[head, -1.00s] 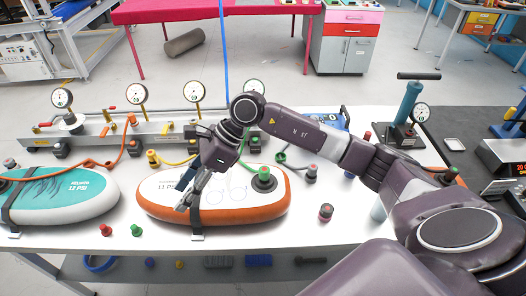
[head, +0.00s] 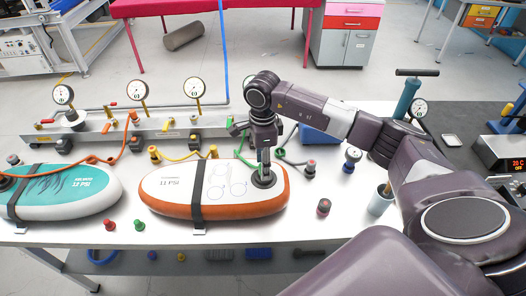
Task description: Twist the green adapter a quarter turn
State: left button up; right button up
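The green adapter (head: 263,175) sits on the dark round valve at the right end of the white and orange inflatable board (head: 180,211); only part of it shows beneath my gripper. My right gripper (head: 264,168) points straight down at the adapter, with its fingertips at it. The fingers overlap it in the picture, so I cannot tell whether they are closed on it. My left gripper is not in view.
A teal board (head: 98,187) lies to the left. A gauge manifold (head: 120,127) with hoses runs along the back. Small red (head: 110,225) and green (head: 138,225) caps lie at the front. A pump (head: 406,105) stands at the right. The front right tabletop is fairly clear.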

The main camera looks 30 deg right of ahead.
jog(key=shift+f, duration=0.7)
jog(key=c, duration=1.2)
jog(key=o, duration=0.4)
jog(key=c, duration=0.4)
jog(key=shift+o, duration=0.2)
jog(key=m, duration=0.5)
jog(key=shift+w, duration=0.1)
